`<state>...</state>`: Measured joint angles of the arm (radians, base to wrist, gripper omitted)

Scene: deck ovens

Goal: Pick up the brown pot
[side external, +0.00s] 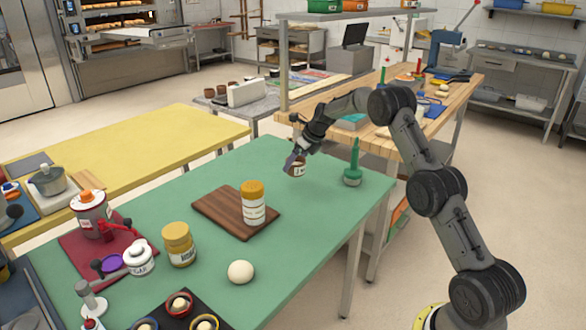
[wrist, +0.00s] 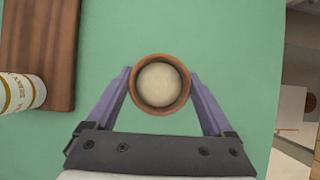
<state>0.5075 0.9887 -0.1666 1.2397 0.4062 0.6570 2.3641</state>
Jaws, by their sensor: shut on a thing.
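The brown pot (wrist: 187,80) is round with a brown rim and a pale, rounded top inside it. In the wrist view it sits between the two purple fingers of my gripper (wrist: 159,85), which press on it from both sides. In the side view the pot (side external: 298,170) shows a pale label and is at the far part of the green table (side external: 200,190), with my gripper (side external: 294,161) on it from above. The fingers partly hide it. I cannot tell whether its base touches the table.
A green bottle (side external: 353,170) stands right of the pot. A wooden board (side external: 215,212) with an orange-capped jar (side external: 253,205) lies to the left. A yellow-lidded jar (side external: 179,248) and a white ball (side external: 241,271) are nearer. Clear green surface surrounds the pot.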

